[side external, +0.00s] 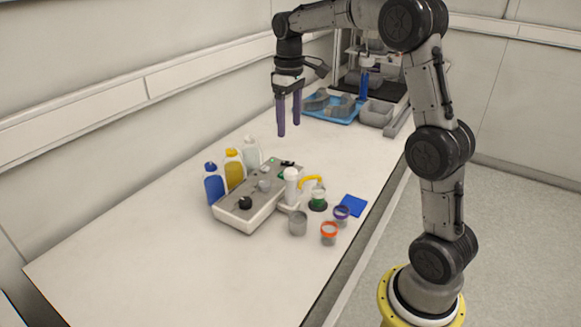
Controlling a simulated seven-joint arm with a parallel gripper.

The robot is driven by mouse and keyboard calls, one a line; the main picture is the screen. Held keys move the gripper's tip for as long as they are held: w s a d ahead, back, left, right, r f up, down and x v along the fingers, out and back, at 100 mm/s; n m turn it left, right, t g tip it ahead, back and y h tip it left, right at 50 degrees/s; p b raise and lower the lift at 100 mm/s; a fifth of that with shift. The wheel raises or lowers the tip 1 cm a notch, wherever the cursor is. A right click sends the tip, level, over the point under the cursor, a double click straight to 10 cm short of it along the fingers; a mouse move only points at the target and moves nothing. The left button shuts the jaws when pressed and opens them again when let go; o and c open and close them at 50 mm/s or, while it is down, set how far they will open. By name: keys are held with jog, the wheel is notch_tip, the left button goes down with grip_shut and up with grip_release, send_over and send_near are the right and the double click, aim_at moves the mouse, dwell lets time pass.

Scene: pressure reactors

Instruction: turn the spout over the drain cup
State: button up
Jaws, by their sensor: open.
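A yellow curved spout (311,180) stands beside a white upright cylinder (291,186) at the right end of the grey-white reactor unit (248,200). Its outer end is near a small vessel with green in it (318,196); I cannot tell whether it is directly over it. A grey cup (298,223) stands in front of the cylinder. An orange-rimmed cup (329,234) and a purple-rimmed cup (341,215) stand to the right. Which one is the drain cup is not clear. My gripper (288,121) is open and empty, pointing down, high above the table behind the unit.
Blue (214,187), yellow (234,170) and pale (251,152) bottles stand along the unit's back left. A flat blue pad (353,205) lies near the table's right edge. A blue tray (333,109) and a grey bin (376,113) are at the far end. The front-left table is clear.

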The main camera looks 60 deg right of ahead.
aim_at(290, 170)
notch_tip(290, 170, down, 14)
jog(key=shift+s+d, duration=0.1)
jog(key=shift+d, duration=0.05)
dwell(0.4)
grip_shut()
dwell(0.4)
jog(key=shift+r, duration=0.1)
dwell(0.9)
